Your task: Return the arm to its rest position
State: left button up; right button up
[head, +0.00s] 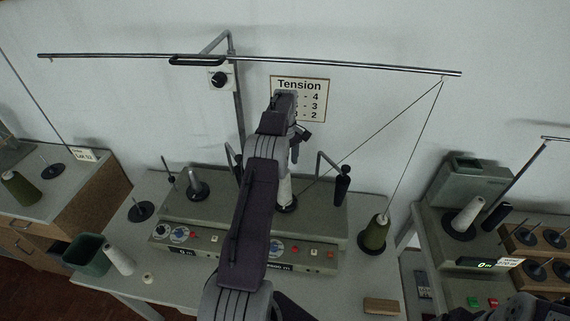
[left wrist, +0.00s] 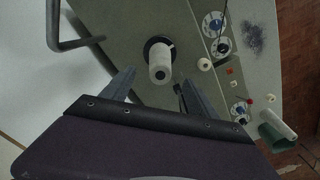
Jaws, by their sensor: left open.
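My left arm reaches up through the middle of the head view. Its gripper (head: 297,146) is over the back of the grey machine (head: 215,210), just above a white thread cone (head: 285,189). In the left wrist view the gripper (left wrist: 156,82) is open, its two fingers apart and nothing between them. The white cone (left wrist: 160,68) stands upright on a black base just beyond the fingertips, apart from them. My arm hides part of the machine's front panel. My right gripper is not seen.
An overhead rod (head: 330,66) crosses above, with thread running down to a green cone (head: 375,233) at right. Guide posts (head: 342,185) stand beside the white cone. A green bin (head: 88,254) and another white cone (head: 119,260) are at left. A wooden block (head: 381,306) lies in front.

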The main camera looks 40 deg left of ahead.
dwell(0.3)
pick_arm(q)
jog(key=w+d+r+m+t+b, duration=0.1)
jog(key=w+d+r+b, duration=0.15)
jog(key=d+r, duration=0.25)
jog(key=s+d+r+m+b, duration=0.2)
jog(key=s+d+r+m, duration=0.1)
jog(key=d, duration=0.8)
jog(key=s+d+f+m, duration=0.3)
jog(key=s+f, duration=0.1)
jog(key=s, duration=0.3)
jog(key=s+d+f+m+b, duration=0.1)
jog(key=s+d+f+m, duration=0.2)
jog(key=s, duration=0.5)
jog(key=s+d+f+m+b, duration=0.1)
jog(key=s+d+f+m, duration=0.3)
jog(key=s+f+m, duration=0.1)
jog(key=shift+s+f, duration=0.9)
jog(key=shift+s, duration=0.5)
